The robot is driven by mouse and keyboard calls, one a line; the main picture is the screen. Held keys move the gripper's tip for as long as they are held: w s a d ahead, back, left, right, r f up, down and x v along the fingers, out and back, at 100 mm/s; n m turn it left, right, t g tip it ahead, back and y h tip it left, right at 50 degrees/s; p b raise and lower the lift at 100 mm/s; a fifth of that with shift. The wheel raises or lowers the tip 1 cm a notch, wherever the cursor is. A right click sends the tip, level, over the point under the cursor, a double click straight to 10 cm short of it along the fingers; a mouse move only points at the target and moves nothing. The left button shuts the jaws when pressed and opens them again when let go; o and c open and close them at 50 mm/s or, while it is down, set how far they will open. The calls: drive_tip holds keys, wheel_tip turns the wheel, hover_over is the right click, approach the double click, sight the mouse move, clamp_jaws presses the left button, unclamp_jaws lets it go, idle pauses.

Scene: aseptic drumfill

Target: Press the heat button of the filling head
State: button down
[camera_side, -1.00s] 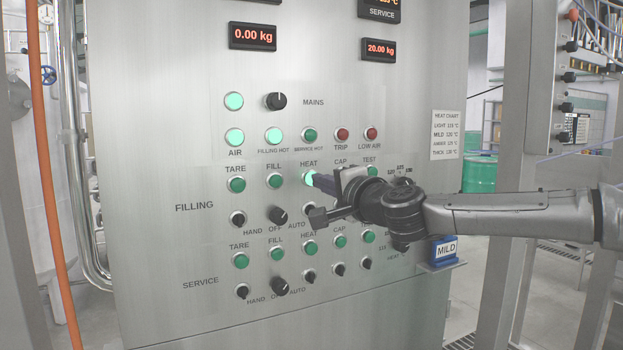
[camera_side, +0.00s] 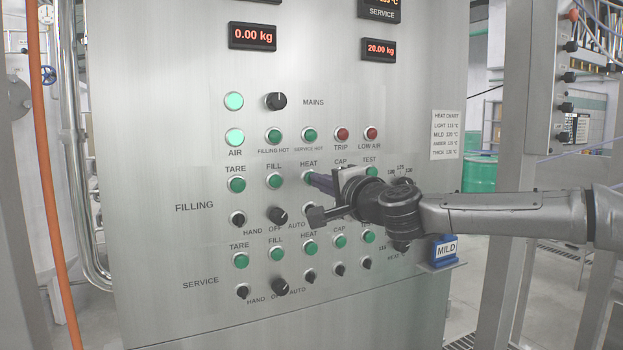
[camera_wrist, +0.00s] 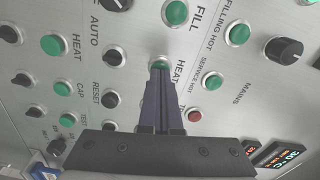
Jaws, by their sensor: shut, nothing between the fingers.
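The filling heat button (camera_side: 308,176) is a round green button under the label HEAT in the FILLING row of the steel panel. It is unlit. My gripper (camera_side: 314,180) is shut and empty, its dark fingers pointing at this button from the right. The fingertips overlap the button's lower right edge in the side view. In the wrist view, the shut fingers (camera_wrist: 160,75) end at the heat button (camera_wrist: 160,62) and cover part of it. I cannot tell whether they touch it. The filling hot lamp (camera_side: 274,135) above is dark green.
The fill button (camera_side: 274,181) is left of the heat button. A selector knob (camera_side: 278,215) is below it. The service heat button (camera_side: 310,249) is lower down. The mains lamp (camera_side: 234,101) and air lamp (camera_side: 235,137) glow. A blue MILD block (camera_side: 444,250) sits on a small shelf at right.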

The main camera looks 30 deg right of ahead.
drive_tip(key=s, duration=0.4)
drive_tip(key=shift+s, duration=0.1)
idle(0.7)
drive_tip(key=s+d+r+t+h, duration=0.2)
drive_tip(key=s+d+r, duration=0.55)
drive_tip(key=d, duration=0.35)
drive_tip(key=s+d+n+g+y, duration=0.1)
drive_tip(key=s+d+n+y, duration=0.15)
drive_tip(key=s+n, duration=0.35)
drive_tip(key=s+d+f+n+g, duration=0.2)
drive_tip(key=s+f+n+g, duration=0.3)
drive_tip(key=s+f, duration=0.8)
drive_tip(key=s+d+f+n+g, duration=0.2)
drive_tip(key=s+f+n+g, duration=0.3)
drive_tip(key=s+f, duration=0.9)
wheel_tip(320, 180, down, 6)
drive_tip(key=g, duration=0.3)
drive_tip(key=shift+d, duration=0.15)
